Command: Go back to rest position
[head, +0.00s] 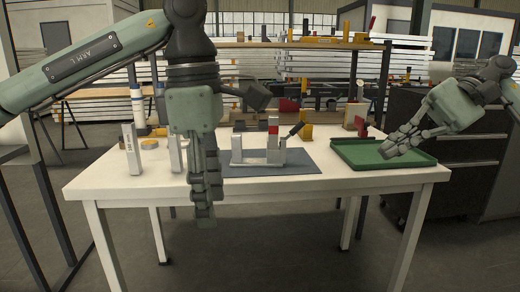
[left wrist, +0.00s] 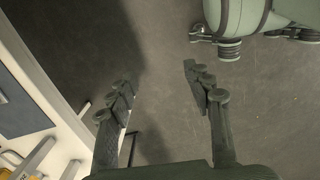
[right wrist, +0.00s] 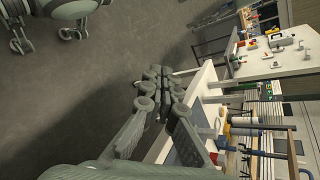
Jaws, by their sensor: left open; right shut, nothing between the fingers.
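My left gripper (head: 204,212) hangs down in front of the white table, fingers pointing at the floor. In the left wrist view my left gripper (left wrist: 165,90) is open and empty, its two fingers well apart over the grey floor. My right gripper (head: 390,150) reaches in from the right, its fingers in front of or over the green tray (head: 350,155). In the right wrist view my right gripper (right wrist: 160,85) is shut with its fingertips together and nothing between them. The left arm and gripper hide part of the table.
The white table (head: 300,187) carries a blue-grey mat (head: 245,170) with a white frame part (head: 243,158) on it. A white upright block (head: 131,150) stands at left. Shelves rise behind. A dark cabinet (head: 470,145) stands at right. The floor before the table is clear.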

